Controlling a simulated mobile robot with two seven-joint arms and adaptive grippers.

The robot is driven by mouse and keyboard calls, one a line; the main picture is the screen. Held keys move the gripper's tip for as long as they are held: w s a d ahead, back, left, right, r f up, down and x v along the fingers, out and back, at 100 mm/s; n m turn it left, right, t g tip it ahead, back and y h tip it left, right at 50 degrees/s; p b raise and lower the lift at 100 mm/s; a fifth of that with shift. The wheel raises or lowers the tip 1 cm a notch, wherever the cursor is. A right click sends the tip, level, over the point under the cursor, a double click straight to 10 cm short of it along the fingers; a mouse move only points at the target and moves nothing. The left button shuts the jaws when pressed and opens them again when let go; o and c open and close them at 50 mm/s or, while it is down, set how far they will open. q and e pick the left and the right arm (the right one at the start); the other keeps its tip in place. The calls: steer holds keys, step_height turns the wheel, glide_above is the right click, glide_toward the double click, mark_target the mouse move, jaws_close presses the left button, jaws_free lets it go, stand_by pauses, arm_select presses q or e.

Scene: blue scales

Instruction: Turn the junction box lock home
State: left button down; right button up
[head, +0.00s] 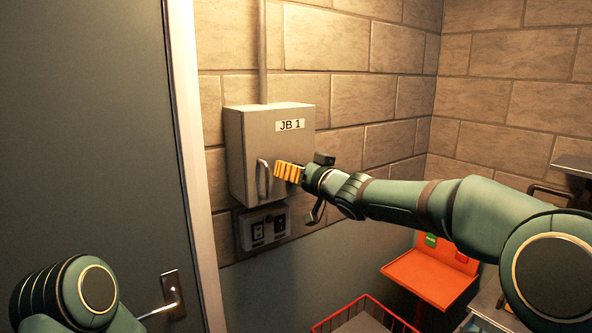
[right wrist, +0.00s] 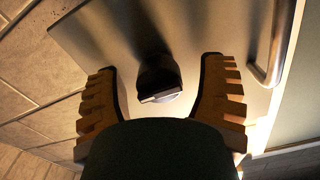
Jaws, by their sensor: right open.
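The junction box (head: 240,150), a grey metal cabinet labelled JB 1, hangs on the block wall, its door closed. Its lock (right wrist: 158,82) is a dark round knob with a pale raised bar; in the head view my gripper hides it. My right gripper (head: 285,172) is at the box's front, right of the door handle (head: 262,178). In the right wrist view its yellow ribbed fingers are open, one on each side of the lock, with gaps to it. My left gripper is out of view; only part of my left arm shows at the lower left.
A switch box (head: 265,228) is fixed just below the junction box, and a conduit (head: 262,50) rises above it. A dark door (head: 90,130) with a lever handle is at left. An orange tray (head: 428,280) and a red wire basket (head: 365,315) are at lower right.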

steer(key=c, duration=1.2)
steer(key=shift+r+n, duration=0.1)
steer(key=shift+n, duration=0.3)
steer(key=n, duration=0.3)
steer(key=shift+s, duration=0.1)
steer(key=n+b, duration=0.1)
steer(key=n, duration=0.3)
steer(key=n+b, duration=0.1)
steer(key=n, duration=0.4)
steer(key=shift+s+a+n+b, duration=0.1)
steer(key=shift+n+b, duration=0.25)
steer(key=shift+n, duration=0.05)
steer(key=n+b, duration=0.1)
steer(key=n, duration=0.3)
steer(key=shift+n, duration=0.3)
